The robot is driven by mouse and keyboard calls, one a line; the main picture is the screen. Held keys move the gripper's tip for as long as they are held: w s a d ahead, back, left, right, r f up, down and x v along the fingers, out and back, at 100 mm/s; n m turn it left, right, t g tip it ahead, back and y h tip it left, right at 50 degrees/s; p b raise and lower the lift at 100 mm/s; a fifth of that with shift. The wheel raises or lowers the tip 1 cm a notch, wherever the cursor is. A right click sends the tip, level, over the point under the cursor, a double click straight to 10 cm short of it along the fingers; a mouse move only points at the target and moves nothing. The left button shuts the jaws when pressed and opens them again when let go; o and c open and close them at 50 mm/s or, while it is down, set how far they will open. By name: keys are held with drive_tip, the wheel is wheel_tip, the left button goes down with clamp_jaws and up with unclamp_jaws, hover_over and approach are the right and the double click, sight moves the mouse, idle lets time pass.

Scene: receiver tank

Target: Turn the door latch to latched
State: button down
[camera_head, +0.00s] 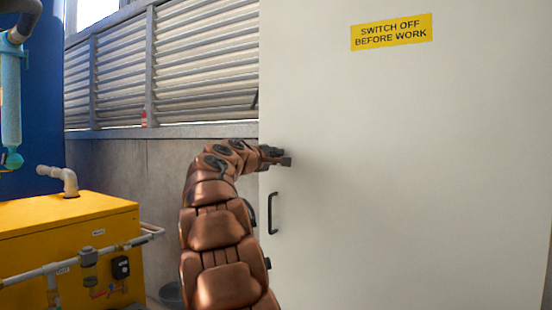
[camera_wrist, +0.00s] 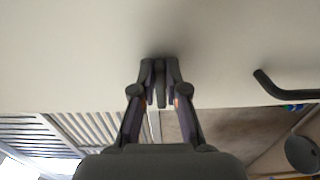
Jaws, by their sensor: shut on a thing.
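The large pale door (camera_head: 400,180) fills the right of the head view, with a yellow sign reading "SWITCH OFF BEFORE WORK" (camera_head: 391,32). My gripper (camera_head: 272,154) is at the door's left edge, above the black door handle (camera_head: 272,213). In the wrist view my gripper (camera_wrist: 160,78) is shut on the narrow dark door latch (camera_wrist: 160,85), which lies between the two fingertips. In the head view a small grey end of the latch (camera_head: 286,161) shows beside the fingers. The rest of it is hidden, so its exact angle is hard to tell.
The black handle (camera_wrist: 283,88) is to the right of the fingers in the wrist view. A yellow box (camera_head: 65,240) with pipes stands at the lower left. Louvred panels (camera_head: 170,65) are behind. A dark round bucket (camera_head: 171,295) is on the floor.

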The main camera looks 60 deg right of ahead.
drive_tip(key=shift+r, duration=0.1)
drive_tip(key=c, duration=1.2)
unclamp_jaws()
drive_tip(key=a, duration=1.2)
drive_tip(key=shift+s, duration=0.2)
drive_tip(key=shift+f, duration=0.25)
